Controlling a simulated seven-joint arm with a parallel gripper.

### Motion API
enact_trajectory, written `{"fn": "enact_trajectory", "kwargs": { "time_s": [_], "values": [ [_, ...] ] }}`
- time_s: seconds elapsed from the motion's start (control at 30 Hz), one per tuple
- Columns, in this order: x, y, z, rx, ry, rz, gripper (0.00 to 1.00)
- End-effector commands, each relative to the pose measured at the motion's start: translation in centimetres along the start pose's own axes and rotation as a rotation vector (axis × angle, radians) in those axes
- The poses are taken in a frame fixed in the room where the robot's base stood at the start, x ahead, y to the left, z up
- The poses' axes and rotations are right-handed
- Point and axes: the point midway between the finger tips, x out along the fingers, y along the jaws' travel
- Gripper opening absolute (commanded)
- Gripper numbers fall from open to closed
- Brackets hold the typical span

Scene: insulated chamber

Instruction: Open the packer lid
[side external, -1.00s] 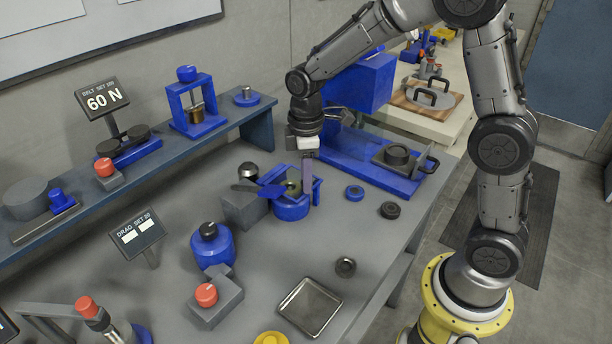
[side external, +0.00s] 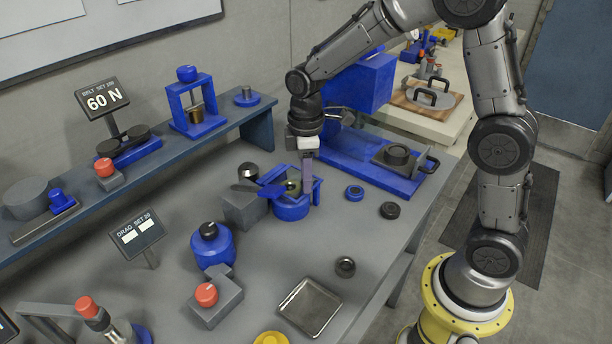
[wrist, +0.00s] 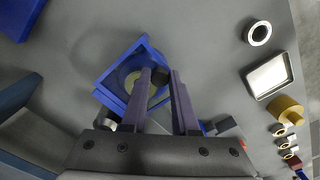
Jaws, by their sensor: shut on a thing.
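The packer (side external: 291,208) appears to be the blue, round-bodied unit with a squarish blue top, on the grey bench. It also shows in the wrist view as a tilted blue square frame (wrist: 104,97) around a pale yellowish round interior. My gripper (side external: 306,189) points down at the packer's right side. In the wrist view my gripper (wrist: 164,76) has its fingers over the frame, closed around a small dark piece (wrist: 161,77) at the frame's edge. I take this piece as part of the lid; the fingers hide much of it.
A metal tray (side external: 310,306) lies in front. A blue press base (side external: 350,163) stands behind.

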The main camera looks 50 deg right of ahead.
Motion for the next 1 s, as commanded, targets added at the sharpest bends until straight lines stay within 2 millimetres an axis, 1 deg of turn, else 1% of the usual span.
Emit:
{"fn": "enact_trajectory", "kwargs": {
  "time_s": [0.57, 0.77, 1.0],
  "values": [
    [-0.4, 0.1, -0.2, 0.000, -0.023, -0.024, 0.00],
    [-1.4, 0.5, -0.6, 0.000, -0.096, -0.098, 0.00],
    [-2.9, 1.3, -1.4, 0.000, -0.229, -0.232, 0.00]
  ]
}}
